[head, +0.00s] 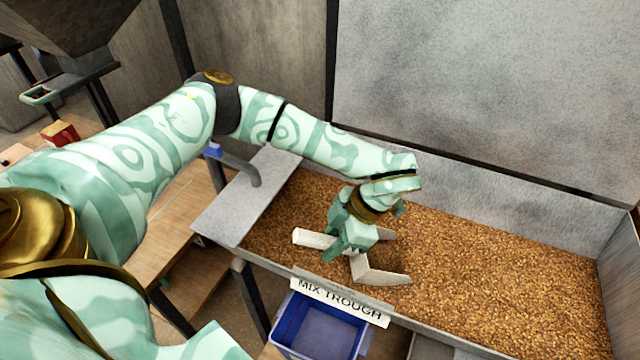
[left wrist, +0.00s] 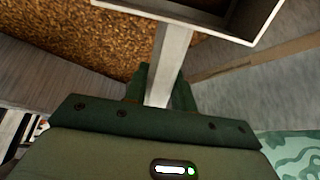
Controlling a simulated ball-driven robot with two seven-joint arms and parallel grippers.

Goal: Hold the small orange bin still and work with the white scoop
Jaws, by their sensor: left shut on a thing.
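The white scoop (head: 375,272) is in my left gripper (head: 350,246), over the grain in the mix trough. Its pale parts show on both sides of the fingers. In the left wrist view its straight handle (left wrist: 171,55) runs between the fingers of my left gripper (left wrist: 160,88), which is shut on it. The scoop's box-shaped head is at the top of that view, cut off by the edge. I cannot tell whether it holds grain or touches the grain. No small orange bin shows in either view. My right gripper is not in view.
The long grey trough (head: 615,262) is filled with brown grain (head: 500,270). A blue bin (head: 320,332) stands below its front edge, by the MIX TROUGH label (head: 340,301). A grey ledge (head: 235,205) is at the trough's left end. A small red box (head: 60,133) sits far left.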

